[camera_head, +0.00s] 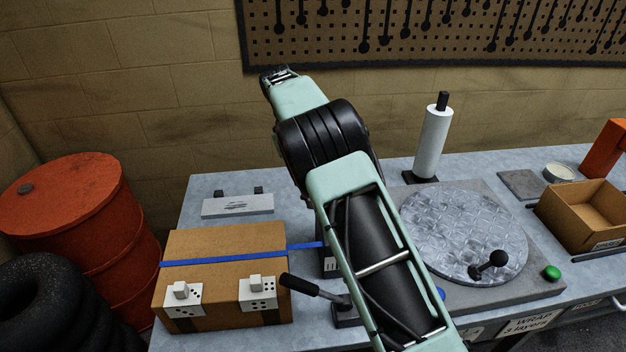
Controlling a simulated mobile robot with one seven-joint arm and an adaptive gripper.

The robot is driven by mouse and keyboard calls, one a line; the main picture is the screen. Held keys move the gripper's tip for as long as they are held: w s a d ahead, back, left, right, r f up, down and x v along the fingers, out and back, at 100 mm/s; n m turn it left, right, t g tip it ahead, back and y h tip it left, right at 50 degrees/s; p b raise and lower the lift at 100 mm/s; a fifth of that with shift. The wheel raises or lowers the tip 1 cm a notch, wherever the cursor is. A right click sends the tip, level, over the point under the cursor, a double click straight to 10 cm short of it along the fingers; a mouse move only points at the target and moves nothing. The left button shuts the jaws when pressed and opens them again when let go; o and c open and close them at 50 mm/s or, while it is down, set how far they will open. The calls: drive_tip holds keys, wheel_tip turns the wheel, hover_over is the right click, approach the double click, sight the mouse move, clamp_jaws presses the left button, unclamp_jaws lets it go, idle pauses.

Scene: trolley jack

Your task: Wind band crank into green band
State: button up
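A crank with a black grip (301,285) and a metal rod sticks out at the front of the bench, right of the cardboard box (215,293). Its rod runs to a small dark base (345,314), partly behind my arm. A blue band (230,257) crosses the box and runs right to a small dark block (329,265), also partly covered by my arm. No green band or gauge can be made out. My mint-green arm rises across the middle. No gripper fingers show, and nothing visible touches the crank.
White dice-marked blocks (258,291) sit at the box's front. A round metal turntable (465,235) with a black knob, a green button (551,272), a white roll on a post (432,141) and an open carton (590,215) stand right. A red drum (80,225) stands left.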

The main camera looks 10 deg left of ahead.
drive_tip(key=v, duration=0.6)
drive_tip(key=shift+a, duration=0.1)
idle(0.4)
